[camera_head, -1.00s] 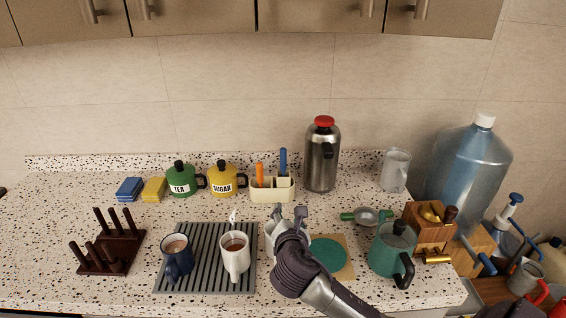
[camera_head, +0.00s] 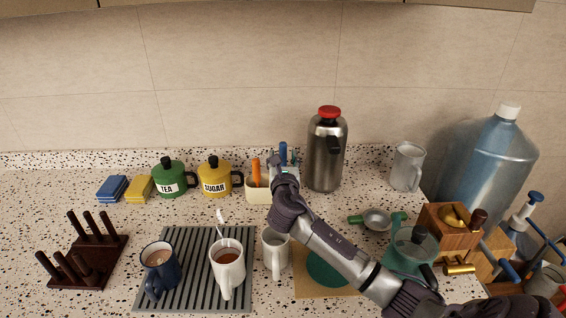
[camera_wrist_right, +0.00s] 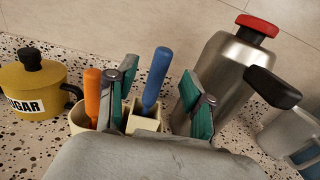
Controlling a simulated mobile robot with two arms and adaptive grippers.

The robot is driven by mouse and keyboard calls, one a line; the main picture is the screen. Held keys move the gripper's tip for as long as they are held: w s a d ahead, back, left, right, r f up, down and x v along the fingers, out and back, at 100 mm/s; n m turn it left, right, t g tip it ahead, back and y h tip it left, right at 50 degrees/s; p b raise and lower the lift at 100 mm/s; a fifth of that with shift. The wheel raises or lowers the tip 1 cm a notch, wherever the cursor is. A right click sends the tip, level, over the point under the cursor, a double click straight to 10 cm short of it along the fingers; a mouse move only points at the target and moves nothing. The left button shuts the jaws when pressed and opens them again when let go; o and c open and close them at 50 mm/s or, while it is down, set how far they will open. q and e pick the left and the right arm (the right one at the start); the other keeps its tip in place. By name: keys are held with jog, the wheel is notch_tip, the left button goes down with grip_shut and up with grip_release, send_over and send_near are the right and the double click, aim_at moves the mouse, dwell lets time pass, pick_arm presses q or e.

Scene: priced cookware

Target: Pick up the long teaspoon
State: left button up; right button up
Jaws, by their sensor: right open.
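A cream holder (camera_head: 257,190) stands at the back of the counter, with an orange handle (camera_head: 256,170) and a taller blue handle (camera_head: 283,153) upright in it. The blue handle looks like the long teaspoon's; its lower end is hidden inside the holder. My right gripper (camera_head: 284,168) is open at the holder's right part. In the right wrist view the blue handle (camera_wrist_right: 157,75) stands between the green-padded fingers of my right gripper (camera_wrist_right: 158,88), with gaps on both sides. The orange handle (camera_wrist_right: 92,95) is outside, left of the left finger. My left gripper is not in view.
A steel flask (camera_head: 326,160) with a red lid stands close right of the gripper. The yellow sugar pot (camera_head: 214,178) is left of the holder. White mugs (camera_head: 276,255) and a green pot (camera_head: 412,252) stand in front, near my right arm.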

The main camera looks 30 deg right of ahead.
aim_at(283, 152)
jog(key=shift+x, duration=0.85)
jog(key=x, duration=0.2)
jog(key=shift+w+d+f+p, duration=0.15)
jog(key=shift+w+f+p, duration=0.1)
jog(key=shift+p, duration=0.15)
jog(key=shift+w+d, duration=0.2)
jog(key=shift+w, duration=0.2)
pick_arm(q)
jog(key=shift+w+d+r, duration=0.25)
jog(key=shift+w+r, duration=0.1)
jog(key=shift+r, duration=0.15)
pick_arm(e)
jog(key=c, duration=1)
